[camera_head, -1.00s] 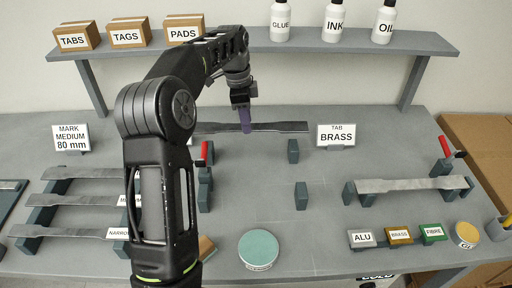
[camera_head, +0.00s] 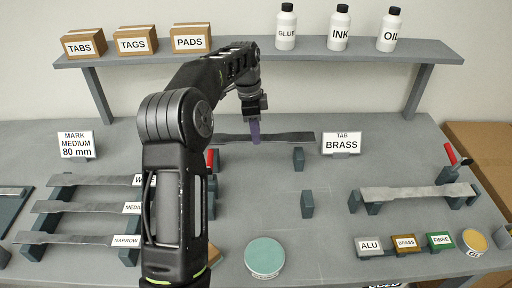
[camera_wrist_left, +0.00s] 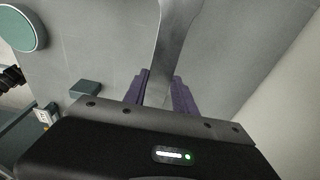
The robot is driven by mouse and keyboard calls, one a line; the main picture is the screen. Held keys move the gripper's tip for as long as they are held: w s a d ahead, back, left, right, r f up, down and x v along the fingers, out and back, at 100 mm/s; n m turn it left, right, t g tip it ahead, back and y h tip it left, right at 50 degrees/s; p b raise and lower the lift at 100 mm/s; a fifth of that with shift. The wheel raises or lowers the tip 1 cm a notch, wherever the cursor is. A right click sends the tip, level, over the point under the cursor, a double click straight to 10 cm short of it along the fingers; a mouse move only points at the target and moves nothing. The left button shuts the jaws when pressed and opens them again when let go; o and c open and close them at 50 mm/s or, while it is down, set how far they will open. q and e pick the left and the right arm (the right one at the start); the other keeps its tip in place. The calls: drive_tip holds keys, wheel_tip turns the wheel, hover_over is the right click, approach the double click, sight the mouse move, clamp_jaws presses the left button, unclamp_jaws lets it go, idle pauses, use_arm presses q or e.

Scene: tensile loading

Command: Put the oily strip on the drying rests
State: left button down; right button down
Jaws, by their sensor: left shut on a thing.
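My left gripper (camera_head: 255,132) has purple fingers and is shut on a grey strip (camera_head: 292,137) with wide ends and a narrower middle. It holds the strip crosswise near the back of the bench, left of the TAB BRASS sign. The strip's height above the bench is hard to judge. The wrist view shows the strip (camera_wrist_left: 174,45) between the fingers (camera_wrist_left: 160,92). Dark unlabelled rest posts stand in front of it, a back one (camera_head: 298,158) and a front one (camera_head: 307,205). My arm partly hides the posts to their left.
Three labelled strips lie on a left rack (camera_head: 85,208). Another strip (camera_head: 415,193) lies on rests at right, beside a red-handled tool (camera_head: 450,154). A teal disc (camera_head: 265,256) and small labelled blocks (camera_head: 405,243) are in front. A shelf (camera_head: 260,52) holds boxes and bottles.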

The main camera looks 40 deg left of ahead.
use_arm(q)
drive_tip(key=shift+f, duration=0.95)
wheel_tip(320, 180, down, 4)
drive_tip(key=shift+w+r+p, duration=0.1)
drive_tip(key=shift+r+p, duration=0.05)
drive_tip(key=shift+p, duration=0.3)
drive_tip(key=shift+f, duration=0.2)
drive_tip(key=c, duration=1)
unclamp_jaws()
